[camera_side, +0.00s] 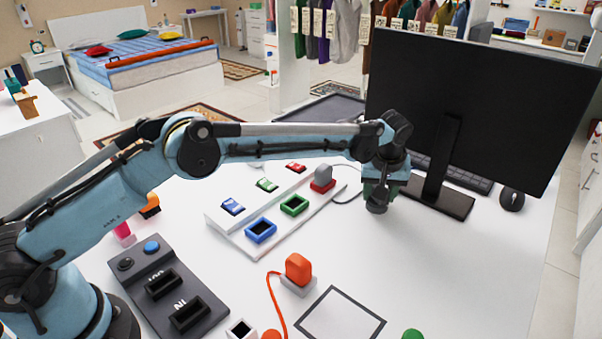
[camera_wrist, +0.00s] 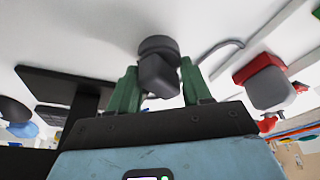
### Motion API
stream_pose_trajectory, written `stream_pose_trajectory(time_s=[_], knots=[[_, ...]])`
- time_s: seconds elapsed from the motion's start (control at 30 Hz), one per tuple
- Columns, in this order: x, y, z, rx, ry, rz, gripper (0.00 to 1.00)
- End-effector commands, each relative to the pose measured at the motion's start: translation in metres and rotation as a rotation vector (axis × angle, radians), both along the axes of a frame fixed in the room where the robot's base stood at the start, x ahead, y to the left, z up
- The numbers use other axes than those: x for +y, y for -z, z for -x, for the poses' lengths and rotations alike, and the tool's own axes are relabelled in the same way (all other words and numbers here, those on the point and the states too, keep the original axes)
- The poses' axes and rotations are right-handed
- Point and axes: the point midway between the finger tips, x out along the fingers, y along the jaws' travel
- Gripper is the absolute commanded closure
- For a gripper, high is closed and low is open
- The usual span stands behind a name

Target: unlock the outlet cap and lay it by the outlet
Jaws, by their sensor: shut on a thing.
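My gripper (camera_side: 377,188) is at the right of the white board, in front of the monitor stand. In the wrist view its two green fingers (camera_wrist: 159,68) are shut on a dark grey cap (camera_wrist: 158,80), a block with a round disc at its far end. The cap's round end (camera_side: 377,208) shows below the fingers in the side view, close to the white table; I cannot tell whether it touches. A red outlet (camera_side: 322,187) with a grey block (camera_side: 323,174) standing in it sits at the board's back right corner. Both also show in the wrist view (camera_wrist: 268,82).
The white board (camera_side: 240,237) carries blue and green sockets and several switches. A monitor (camera_side: 480,100), keyboard and mouse (camera_side: 511,199) stand behind and right. An orange plug (camera_side: 298,267) is in front. A grey cable (camera_side: 350,198) runs beside the board. The table right of my gripper is clear.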

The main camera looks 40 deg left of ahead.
Motion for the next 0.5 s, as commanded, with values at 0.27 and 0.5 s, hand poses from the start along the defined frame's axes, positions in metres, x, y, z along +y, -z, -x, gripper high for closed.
stream_pose_trajectory(time_s=[0.27, 0.5], knots=[[0.0129, -0.0004, -0.0007, 0.006, -0.022, -0.02, 0.39], [0.0108, -0.0003, -0.0008, 0.005, -0.018, -0.018, 0.22]])
